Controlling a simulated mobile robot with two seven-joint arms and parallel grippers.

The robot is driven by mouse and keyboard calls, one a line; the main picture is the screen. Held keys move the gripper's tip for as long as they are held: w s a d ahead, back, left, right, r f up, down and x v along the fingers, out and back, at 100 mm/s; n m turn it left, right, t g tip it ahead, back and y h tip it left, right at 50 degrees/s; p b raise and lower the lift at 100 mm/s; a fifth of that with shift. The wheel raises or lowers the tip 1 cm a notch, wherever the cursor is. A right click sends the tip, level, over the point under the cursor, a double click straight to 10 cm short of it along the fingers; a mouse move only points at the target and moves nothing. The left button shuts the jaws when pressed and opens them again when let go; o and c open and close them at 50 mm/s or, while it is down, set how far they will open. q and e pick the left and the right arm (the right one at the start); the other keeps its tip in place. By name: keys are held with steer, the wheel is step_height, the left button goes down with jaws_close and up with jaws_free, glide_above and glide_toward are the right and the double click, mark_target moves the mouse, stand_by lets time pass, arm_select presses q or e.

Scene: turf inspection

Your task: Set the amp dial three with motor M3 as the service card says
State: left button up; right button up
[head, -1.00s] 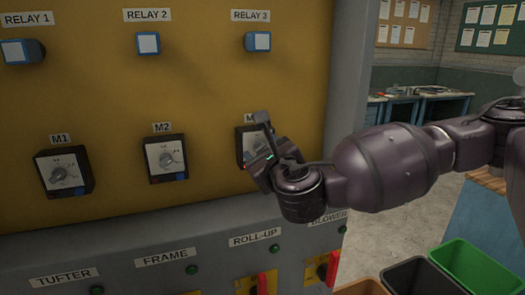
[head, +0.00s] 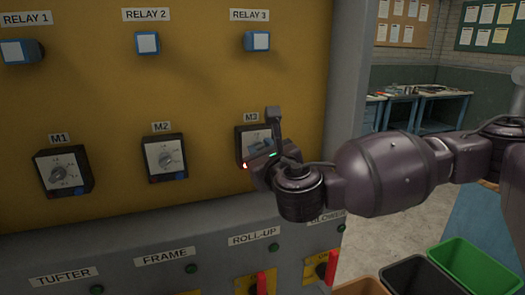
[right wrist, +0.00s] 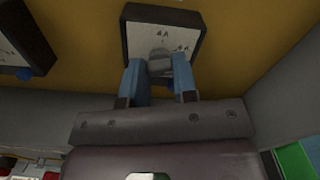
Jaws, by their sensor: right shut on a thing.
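The M3 amp dial (head: 249,136) is a dark square box with a white face on the yellow panel, under the M3 label (head: 251,117). My right gripper (head: 262,150) is in front of it and hides much of its face. In the right wrist view the dial's white face (right wrist: 140,45) shows, and the two blue fingers of my right gripper (right wrist: 160,75) are shut on its grey knob (right wrist: 160,62). The knob's setting cannot be read. My left gripper is not in view, and no service card can be made out.
The M1 dial (head: 63,171) and M2 dial (head: 165,158) sit to the left on the same panel. The blue relay 3 block (head: 257,41) is above M3. Red switches (head: 332,267) are on the grey strip below. Bins (head: 468,268) stand at lower right.

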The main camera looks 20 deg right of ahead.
steer(key=m+p, duration=0.1)
steer(key=m, duration=0.8)
steer(key=shift+m, duration=0.3)
stand_by(0.5)
steer(key=o, duration=0.9)
